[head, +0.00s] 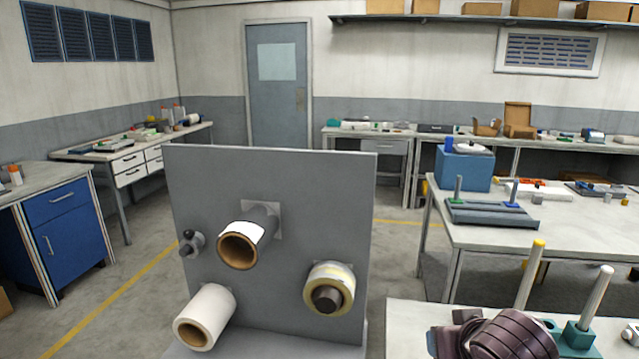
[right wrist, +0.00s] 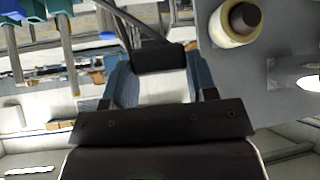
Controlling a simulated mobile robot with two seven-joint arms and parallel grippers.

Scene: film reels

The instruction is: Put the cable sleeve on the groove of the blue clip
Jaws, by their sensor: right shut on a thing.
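My right gripper (right wrist: 160,85) is shut on a black cylindrical piece (right wrist: 160,58), apparently the cable sleeve, in the right wrist view. A thin dark cable (right wrist: 124,25) runs up from it. In the head view only a dark brown part of my right arm shows at the lower right, and its fingers are hidden. My left gripper is not in view.
A grey upright panel (head: 290,180) carries several rolls, among them a yellowish one (head: 342,280), also in the wrist view (right wrist: 225,30). A teal stand (head: 580,338) with a pale post is on the near right table (head: 420,312). A second post has a yellow tip (head: 539,243).

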